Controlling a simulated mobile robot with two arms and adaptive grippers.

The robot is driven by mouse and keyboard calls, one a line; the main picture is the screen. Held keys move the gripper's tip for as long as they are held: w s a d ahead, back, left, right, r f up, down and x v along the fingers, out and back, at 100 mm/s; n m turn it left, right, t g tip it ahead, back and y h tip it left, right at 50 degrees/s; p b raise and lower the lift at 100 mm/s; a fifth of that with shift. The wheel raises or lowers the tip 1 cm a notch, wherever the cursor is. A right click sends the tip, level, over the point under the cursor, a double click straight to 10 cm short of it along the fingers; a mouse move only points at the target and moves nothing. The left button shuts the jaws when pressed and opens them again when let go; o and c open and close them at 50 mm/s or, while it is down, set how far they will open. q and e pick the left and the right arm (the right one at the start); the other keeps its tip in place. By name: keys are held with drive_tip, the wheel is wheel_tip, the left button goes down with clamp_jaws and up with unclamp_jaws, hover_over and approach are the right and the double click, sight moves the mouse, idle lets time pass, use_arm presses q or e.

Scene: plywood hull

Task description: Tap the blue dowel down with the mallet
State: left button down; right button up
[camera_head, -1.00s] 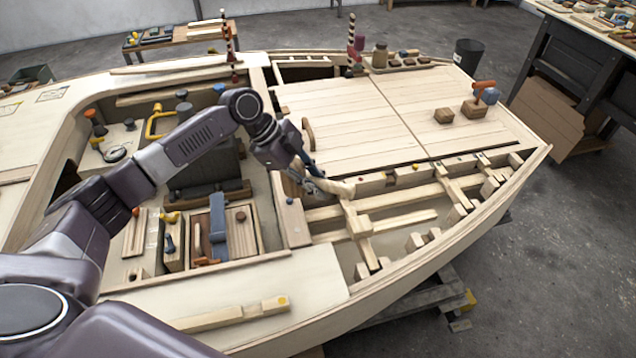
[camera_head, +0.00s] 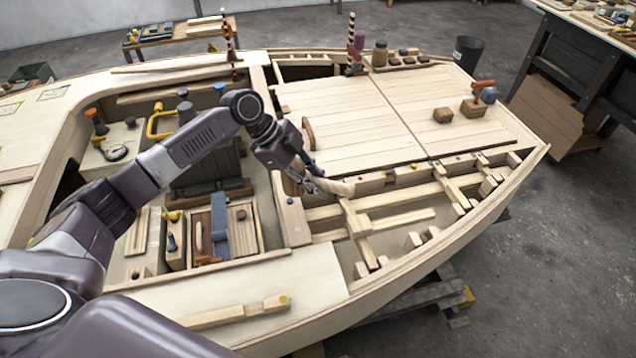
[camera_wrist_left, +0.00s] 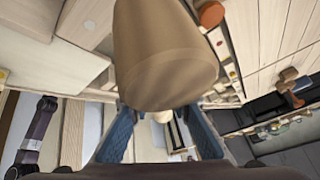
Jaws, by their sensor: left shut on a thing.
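My left gripper (camera_head: 310,172) is shut on the mallet and holds it over the hull's framed openings, in the middle of the head view. The mallet's pale wooden end (camera_head: 338,187) points right, near the edge of the plank deck. In the left wrist view the mallet (camera_wrist_left: 165,60) is a large tan rounded block close to the camera, above the blue fingers, and covers much of the view. A small blue spot (camera_head: 289,201) shows on a pale block just left of the mallet; I cannot tell for sure that it is the blue dowel. My right gripper is not in view.
The plank deck (camera_head: 350,115) lies behind the mallet, with a small wooden block (camera_head: 443,115) on it. Open frame beams (camera_head: 400,200) lie to the right. A tool well with a blue-grey clamp-like tool (camera_head: 219,225) is at left. A pale bar (camera_head: 235,313) lies in front.

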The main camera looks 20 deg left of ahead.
use_arm(q)
drive_tip(key=shift+r, duration=0.1)
idle(0.3)
drive_tip(key=shift+w+f, duration=0.1)
drive_tip(key=shift+f, duration=0.2)
wheel_tip(320, 180, down, 5)
drive_tip(key=b, duration=0.4)
wheel_tip(320, 180, up, 5)
drive_tip(key=p, duration=0.5)
drive_tip(key=shift+d+r, duration=0.1)
